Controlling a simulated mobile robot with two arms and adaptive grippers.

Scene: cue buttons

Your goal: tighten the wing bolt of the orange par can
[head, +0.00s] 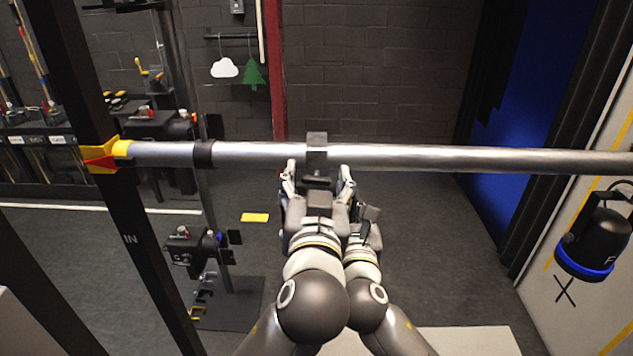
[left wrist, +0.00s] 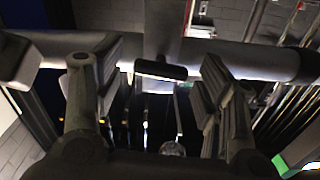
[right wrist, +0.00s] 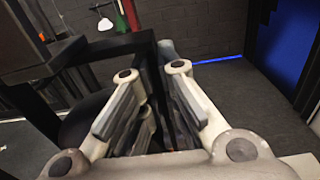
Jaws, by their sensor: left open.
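A grey clamp (head: 316,141) sits on the horizontal silver pipe, and it also shows in the left wrist view (left wrist: 163,28). A dark crosspiece (left wrist: 160,70), seemingly the wing bolt, lies below the clamp. My left gripper (head: 319,178) is open, its fingers on either side of that crosspiece and apart from it. My right gripper (right wrist: 152,72) is lower, beside the left one, its fingers fairly close together at a dark bar (right wrist: 152,55). Whether they grip it is unclear. The can's body is mostly hidden by my arms in the head view; no orange marking shows on it.
The silver pipe (head: 450,158) spans the view, with a yellow and red end fitting (head: 103,153) at a dark upright. A blue-ringed lamp (head: 597,245) hangs at the right. Other lamps stand at left, one with an orange mark (head: 184,115).

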